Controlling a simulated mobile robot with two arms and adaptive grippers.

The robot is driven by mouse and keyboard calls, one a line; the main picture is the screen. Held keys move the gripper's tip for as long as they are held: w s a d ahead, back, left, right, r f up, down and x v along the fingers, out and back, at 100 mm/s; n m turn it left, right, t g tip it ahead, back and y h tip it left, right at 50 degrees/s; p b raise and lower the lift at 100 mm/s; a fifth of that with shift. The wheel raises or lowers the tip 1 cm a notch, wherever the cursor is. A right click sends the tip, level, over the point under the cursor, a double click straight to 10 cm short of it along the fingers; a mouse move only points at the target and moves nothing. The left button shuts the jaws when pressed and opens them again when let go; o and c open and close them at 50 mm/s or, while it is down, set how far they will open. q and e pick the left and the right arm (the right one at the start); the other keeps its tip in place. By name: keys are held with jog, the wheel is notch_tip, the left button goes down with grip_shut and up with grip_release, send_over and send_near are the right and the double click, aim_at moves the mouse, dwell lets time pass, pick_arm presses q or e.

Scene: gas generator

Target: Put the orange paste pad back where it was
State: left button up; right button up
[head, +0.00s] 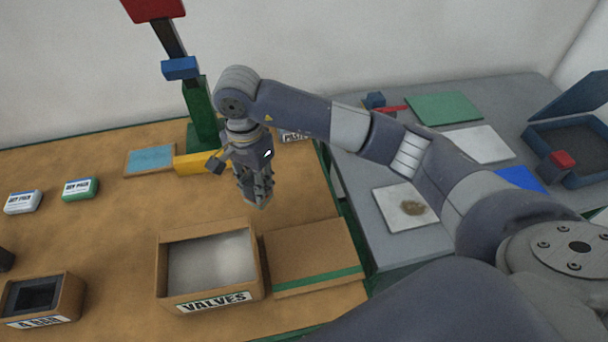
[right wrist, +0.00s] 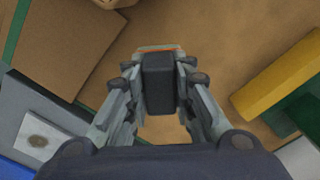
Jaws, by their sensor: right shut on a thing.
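My right gripper (head: 258,196) hangs fingers-down above the brown table, behind the open VALVES box. In the right wrist view its fingers (right wrist: 160,60) are shut on a thin grey pad with an orange edge (right wrist: 160,48), which I take for the orange paste pad. Most of the pad is hidden by the fingers and a dark block between them. In the head view the pad is not clear. Two similar labelled pads lie at the left of the table: a white one (head: 23,202) and a green-edged one (head: 80,189). My left gripper is not in view.
The VALVES box (head: 160,270) and a closed carton (head: 312,250) stand in front. A small labelled box (head: 75,300) is at front left. A blue-topped board (head: 150,160), a yellow block (head: 192,163) and a green post (head: 201,110) stand behind. Bare tabletop lies left of centre.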

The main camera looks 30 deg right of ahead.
jog(key=w+d+p, duration=0.1)
jog(key=d, duration=0.3)
jog(key=w+d+p, duration=0.1)
jog(key=w+d, duration=0.1)
jog(key=d, duration=0.2)
jog(key=w+d+f+p, duration=0.1)
jog(key=d, duration=0.4)
jog(key=shift+w+p, duration=0.35)
jog(key=shift+w, duration=0.05)
jog(key=shift+w+d+f, duration=0.15)
jog(key=shift+w+d, duration=0.15)
jog(key=shift+d, duration=0.2)
jog(key=f+p, duration=0.1)
jog(key=d+f, duration=0.1)
jog(key=shift+w+f+p, duration=0.1)
jog(key=shift+f+p, duration=0.25)
jog(key=shift+f, duration=0.35)
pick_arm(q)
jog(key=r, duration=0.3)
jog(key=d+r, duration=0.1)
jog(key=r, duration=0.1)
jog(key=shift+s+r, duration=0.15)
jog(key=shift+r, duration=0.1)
pick_arm(e)
jog(key=shift+f, duration=0.15)
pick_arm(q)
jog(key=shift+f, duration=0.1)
pick_arm(e)
jog(key=shift+f, duration=0.1)
